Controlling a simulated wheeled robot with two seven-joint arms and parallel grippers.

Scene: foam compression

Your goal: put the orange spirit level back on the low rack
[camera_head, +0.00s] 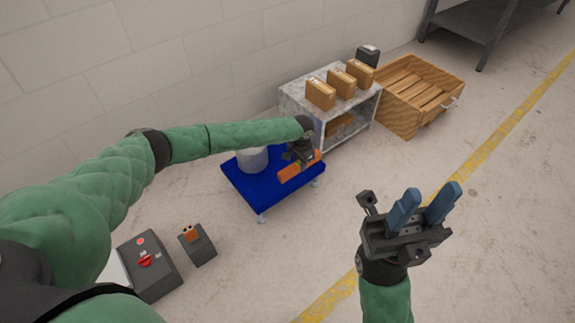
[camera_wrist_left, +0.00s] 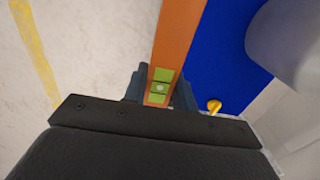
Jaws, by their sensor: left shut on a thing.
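The orange spirit level (camera_head: 289,173) is in my left gripper (camera_head: 303,160), over the right part of a low blue-topped stand. In the left wrist view the spirit level (camera_wrist_left: 177,40) runs between the two fingers of my left gripper (camera_wrist_left: 160,90), with its green vial window at the grip. Whether it touches the blue top cannot be told. A low grey rack (camera_head: 293,95) stands behind, against the wall, with several cardboard boxes on top and one inside. My right gripper (camera_head: 430,193) is open and empty, its blue fingers apart, over bare floor.
The blue-topped stand (camera_head: 245,188) carries a pale grey cylinder (camera_head: 252,160). A wooden crate (camera_head: 405,115) stands right of the rack. Grey control boxes (camera_head: 150,268) are at lower left. A dark bench (camera_head: 475,22) is at the far right. The floor on the right is clear.

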